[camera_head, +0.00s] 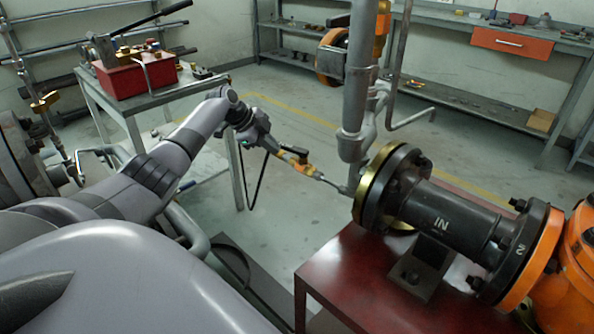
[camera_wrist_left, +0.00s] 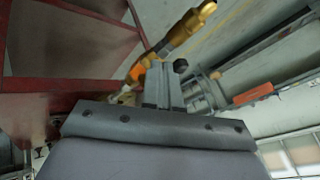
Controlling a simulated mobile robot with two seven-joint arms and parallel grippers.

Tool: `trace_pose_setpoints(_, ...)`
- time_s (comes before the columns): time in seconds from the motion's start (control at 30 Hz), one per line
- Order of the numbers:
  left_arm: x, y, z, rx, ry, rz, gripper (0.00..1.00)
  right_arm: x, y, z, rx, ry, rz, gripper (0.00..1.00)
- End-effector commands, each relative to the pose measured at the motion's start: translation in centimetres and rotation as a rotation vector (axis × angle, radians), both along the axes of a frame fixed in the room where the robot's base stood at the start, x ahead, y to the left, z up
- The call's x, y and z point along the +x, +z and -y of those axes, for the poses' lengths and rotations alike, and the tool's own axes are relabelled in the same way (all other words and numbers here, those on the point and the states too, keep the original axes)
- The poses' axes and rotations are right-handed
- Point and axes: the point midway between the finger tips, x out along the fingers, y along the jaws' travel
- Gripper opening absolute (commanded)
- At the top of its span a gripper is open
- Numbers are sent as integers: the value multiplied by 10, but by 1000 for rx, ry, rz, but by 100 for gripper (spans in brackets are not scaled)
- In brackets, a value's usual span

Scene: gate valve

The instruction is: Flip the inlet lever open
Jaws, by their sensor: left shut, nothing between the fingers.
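A small brass and orange valve fitting (camera_head: 299,163) sits on a thin grey stem left of the black inlet pipe marked "IN" (camera_head: 437,213). It also shows in the left wrist view (camera_wrist_left: 188,30), with an orange part close beyond my fingers. Which part is the inlet lever, and its exact angle, is hard to tell. My left gripper (camera_head: 272,147) is at the fitting's left end, shut and empty; its fingers (camera_wrist_left: 163,85) show together in the wrist view. Whether they touch the fitting cannot be told. My right gripper is not in view.
A dark red stand (camera_head: 345,275) carries the pipe and orange valve body (camera_head: 570,260). A vertical grey pipe (camera_head: 358,80) rises right of my gripper. A cart with a red toolbox (camera_head: 135,75) stands behind my left arm. Open floor lies beyond.

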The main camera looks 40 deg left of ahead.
Motion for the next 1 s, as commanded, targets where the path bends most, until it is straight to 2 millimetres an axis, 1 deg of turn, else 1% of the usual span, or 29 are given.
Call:
trace_pose_setpoints(0.23, 1, 2, 2, 1, 0, 0, 0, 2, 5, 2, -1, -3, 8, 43)
trace_pose_setpoints(0.53, 6, 1, 14, 2, 1, -1, 0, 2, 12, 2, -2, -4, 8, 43)
trace_pose_setpoints(0.87, 6, 1, 16, 2, 1, -1, 0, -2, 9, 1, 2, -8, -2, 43)
trace_pose_setpoints(1.0, 7, 4, 16, 2, 1, 0, 0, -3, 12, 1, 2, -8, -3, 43)
